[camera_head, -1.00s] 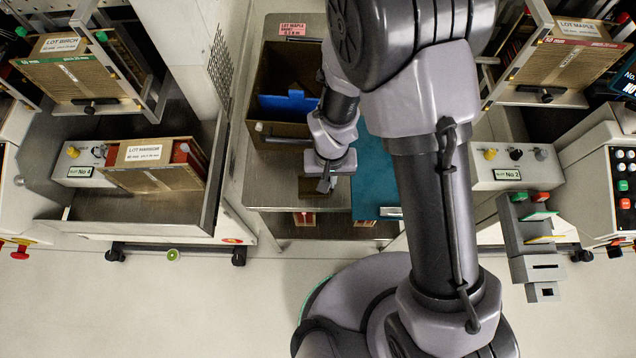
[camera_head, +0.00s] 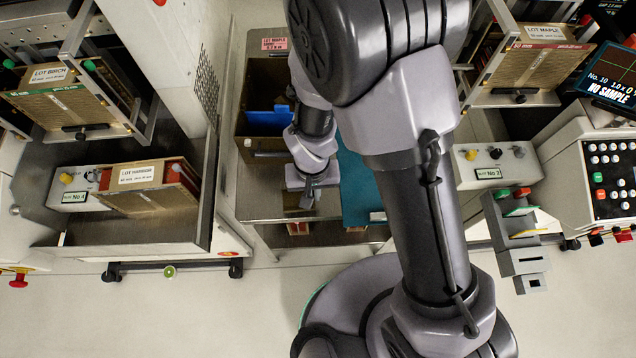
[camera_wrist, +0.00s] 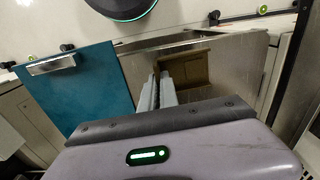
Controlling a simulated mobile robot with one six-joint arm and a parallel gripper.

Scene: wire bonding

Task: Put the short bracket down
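A silvery metal bracket (camera_wrist: 52,63) lies on the teal mat (camera_wrist: 75,95) close to its edge in the wrist view. It shows as a small light piece in the head view (camera_head: 378,217); I cannot tell whether it is the short bracket. My gripper (camera_wrist: 157,84) points down over the metal bench to one side of the mat; it also shows in the head view (camera_head: 307,200). Its two grey fingers stand close together with a narrow gap. A brown piece (camera_wrist: 193,68) shows right beside the fingertips. I cannot tell whether the fingers hold it.
A brown open bin (camera_head: 250,98) with a blue piece (camera_head: 268,117) stands at the back of the bench (camera_head: 258,205). A metal-walled tray (camera_head: 130,235) stands to the left, and machines flank both sides. Bare bench metal (camera_wrist: 235,65) shows right of the fingers.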

